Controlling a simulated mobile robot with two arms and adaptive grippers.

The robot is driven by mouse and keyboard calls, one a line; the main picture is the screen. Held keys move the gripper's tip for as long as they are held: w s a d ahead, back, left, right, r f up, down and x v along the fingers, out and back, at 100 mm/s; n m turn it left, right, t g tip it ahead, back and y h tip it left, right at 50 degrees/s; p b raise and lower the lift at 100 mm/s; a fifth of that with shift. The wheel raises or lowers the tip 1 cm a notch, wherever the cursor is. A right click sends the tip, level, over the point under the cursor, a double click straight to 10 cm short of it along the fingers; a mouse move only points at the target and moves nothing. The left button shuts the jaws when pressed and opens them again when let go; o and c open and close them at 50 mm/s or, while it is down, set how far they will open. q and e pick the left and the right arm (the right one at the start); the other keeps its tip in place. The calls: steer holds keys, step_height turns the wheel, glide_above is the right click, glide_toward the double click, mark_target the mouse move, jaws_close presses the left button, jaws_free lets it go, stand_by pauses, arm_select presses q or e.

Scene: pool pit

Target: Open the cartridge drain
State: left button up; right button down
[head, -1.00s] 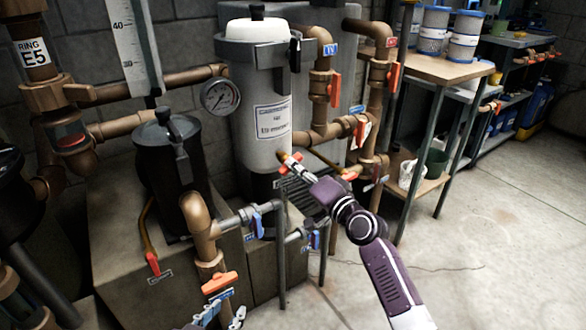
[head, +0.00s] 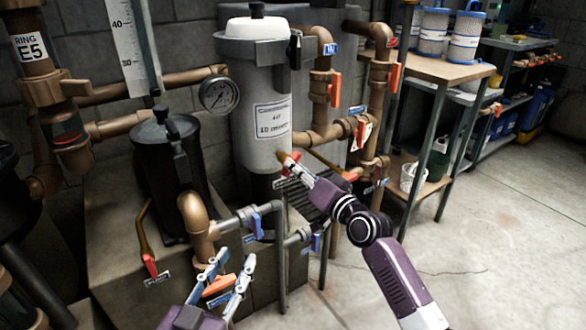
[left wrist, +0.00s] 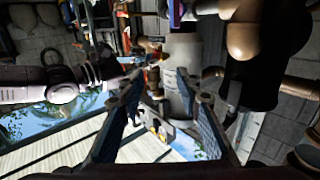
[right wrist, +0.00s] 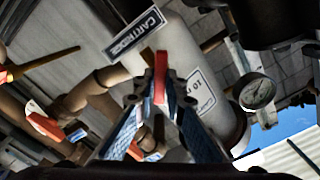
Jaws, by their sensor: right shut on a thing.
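The grey cartridge filter housing (head: 262,108) with a white top stands at the centre back. In the right wrist view a label starting "CARTRID" (right wrist: 135,33) sits beside a red valve handle (right wrist: 160,80). My right gripper (head: 290,166) is at the base of the housing. In the right wrist view my right gripper (right wrist: 160,85) is shut on this handle. My left gripper (head: 230,262) is open, low in the head view, with an orange handle (head: 219,285) showing between its fingers. In the left wrist view my left gripper (left wrist: 158,85) has its fingers apart and holds nothing.
A black pot (head: 168,150) and brown pipes stand left of the housing. A pressure gauge (head: 216,95) juts out beside it. Blue-handled valves (head: 256,226) stand between my arms. A wooden-topped bench (head: 440,68) holds cartridges at the right. The floor at the right is clear.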

steer(key=n+b, duration=0.2)
steer(key=n, duration=0.6)
steer(key=shift+f, duration=0.1)
steer(key=c, duration=1.9)
jaws_free()
arm_select(q)
step_height(320, 180, up, 11)
steer(key=s+t+h, duration=0.2)
steer(key=t, duration=0.3)
steer(key=shift+d+t, duration=0.3)
steer(key=shift+d, duration=0.15)
steer(key=shift+s, duration=0.1)
